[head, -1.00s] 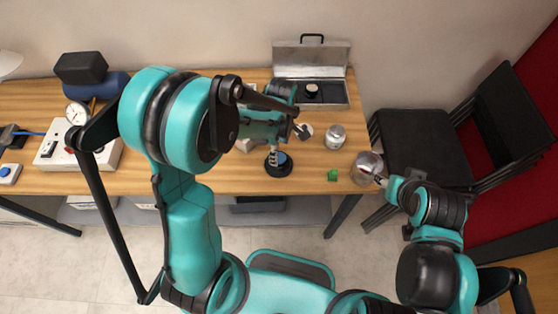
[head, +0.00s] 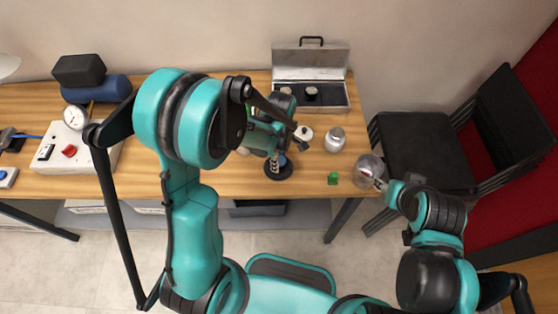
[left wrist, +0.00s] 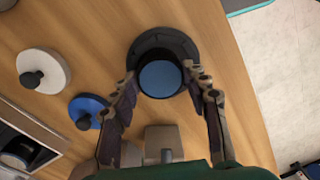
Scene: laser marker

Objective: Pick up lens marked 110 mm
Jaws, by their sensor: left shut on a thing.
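A black round lens with a blue glass face stands on the table in the head view (head: 278,171). It fills the upper middle of the left wrist view (left wrist: 160,78), with a wide black flange around it. No marking is readable on it. My left gripper (head: 275,160) is shut on this lens, with one fingertip on each side of it in the left wrist view (left wrist: 161,76). The lens appears to rest on the wood. My right gripper (head: 380,182) is at a glass jar (head: 366,166) by the table's right edge; its fingers are too small to judge.
An open silver case (head: 340,94) with round black parts in dark foam stands behind. White and blue knobbed discs (left wrist: 44,71) (left wrist: 88,112) lie beside the lens. A control box (head: 100,150) is left.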

